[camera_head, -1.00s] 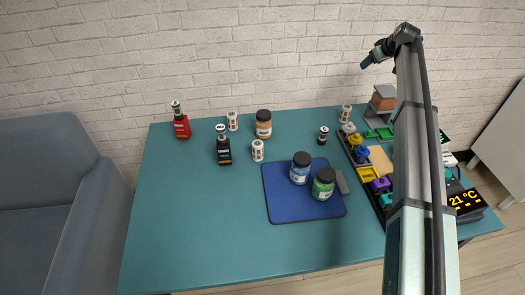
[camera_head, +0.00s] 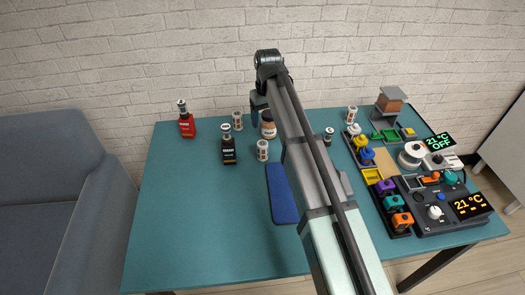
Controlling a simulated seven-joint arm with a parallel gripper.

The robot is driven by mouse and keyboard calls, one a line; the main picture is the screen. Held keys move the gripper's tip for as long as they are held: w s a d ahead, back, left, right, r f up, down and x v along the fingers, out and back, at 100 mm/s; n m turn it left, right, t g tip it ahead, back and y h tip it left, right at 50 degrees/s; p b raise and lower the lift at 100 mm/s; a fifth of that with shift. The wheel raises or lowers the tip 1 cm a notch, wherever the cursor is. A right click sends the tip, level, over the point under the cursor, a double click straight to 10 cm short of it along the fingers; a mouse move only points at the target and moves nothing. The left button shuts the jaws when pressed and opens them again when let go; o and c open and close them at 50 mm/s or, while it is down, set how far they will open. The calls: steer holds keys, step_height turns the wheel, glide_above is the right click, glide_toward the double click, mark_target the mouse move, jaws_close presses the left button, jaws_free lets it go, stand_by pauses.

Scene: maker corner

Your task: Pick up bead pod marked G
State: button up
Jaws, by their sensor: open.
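No letter G is readable at this size, so I cannot tell which item is the bead pod marked G. Small white labelled cylinders stand on the teal table (camera_head: 190,240): one at the back (camera_head: 238,121), one nearer the front (camera_head: 262,150) and one at the back right (camera_head: 352,114). Coloured pieces sit in dark racks on the right, among them a blue one (camera_head: 367,157), a purple one (camera_head: 384,186) and an orange one (camera_head: 402,220). My gripper (camera_head: 258,106) is above the table near the brown-orange jar (camera_head: 268,129), seen small; its fingertips are unclear and nothing shows in it.
A small dark bottle (camera_head: 328,136) and a control unit (camera_head: 440,210) are to the right. The table's front left is clear.

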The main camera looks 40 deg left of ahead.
mark_target(262, 149)
steer(key=shift+s+f, duration=0.3)
steer(key=shift+s, duration=0.6)
steer(key=shift+a+f, duration=0.1)
steer(key=shift+f, duration=6.6)
steer(key=c, duration=1.1)
